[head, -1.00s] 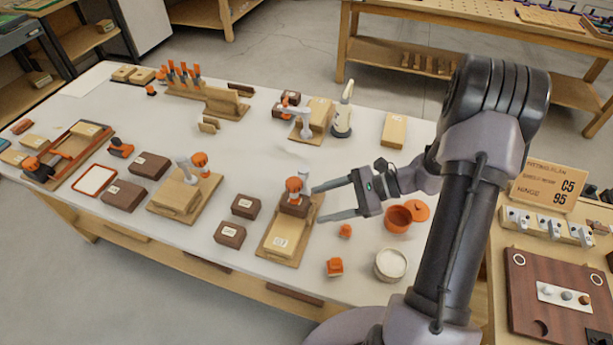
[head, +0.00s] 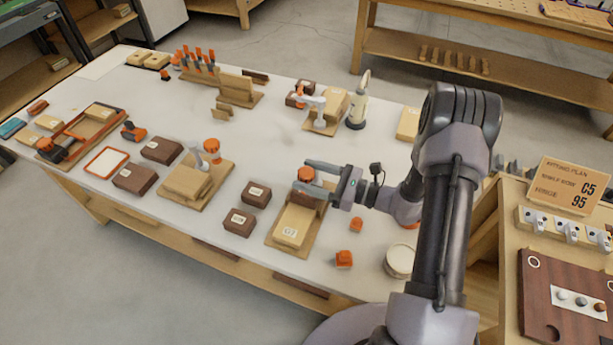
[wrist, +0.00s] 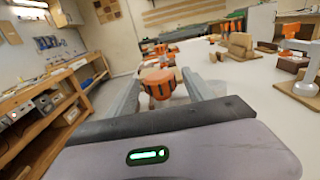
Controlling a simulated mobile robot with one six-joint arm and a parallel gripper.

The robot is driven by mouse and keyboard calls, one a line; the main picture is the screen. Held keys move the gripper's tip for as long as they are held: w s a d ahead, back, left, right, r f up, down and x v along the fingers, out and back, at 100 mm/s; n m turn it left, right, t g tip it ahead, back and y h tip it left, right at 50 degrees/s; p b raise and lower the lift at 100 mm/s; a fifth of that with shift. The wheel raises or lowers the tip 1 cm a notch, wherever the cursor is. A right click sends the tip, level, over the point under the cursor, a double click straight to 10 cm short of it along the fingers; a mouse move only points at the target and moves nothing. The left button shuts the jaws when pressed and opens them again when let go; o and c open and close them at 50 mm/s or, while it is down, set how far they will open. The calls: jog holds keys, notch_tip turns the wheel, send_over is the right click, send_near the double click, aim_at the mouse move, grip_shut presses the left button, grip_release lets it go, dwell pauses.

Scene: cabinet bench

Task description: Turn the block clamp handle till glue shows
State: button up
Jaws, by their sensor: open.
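The block clamp with its orange handle (head: 306,173) stands on a wooden board at the near right of the white bench. A pale labelled block (head: 292,227) lies on that board. My gripper (head: 302,176) is open, with its two fingers on either side of the handle. In the wrist view the ribbed orange handle (wrist: 158,83) sits between the spread fingers, with a gap visible around it. The clamp's arm and the dark block under it are partly hidden by my fingers. I see no glue at the joint from here.
A similar clamp with an orange knob (head: 212,146) stands to the left, and another stands farther back beside a glue bottle (head: 357,106). Dark blocks (head: 240,221) lie just left of the board. A round pale tub (head: 399,261) and small orange pieces (head: 344,260) lie to the right.

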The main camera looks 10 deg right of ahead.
jog(key=shift+w+a, duration=0.25)
jog(key=shift+a, duration=0.1)
grip_shut()
jog(key=m+t+h, duration=0.3)
jog(key=shift+t+h, duration=0.3)
jog(key=shift+m+t+h+b, duration=0.65)
jog(key=shift+m+t+h, duration=0.45)
jog(key=shift+m+h, duration=0.55)
jog(key=shift+h, duration=0.45)
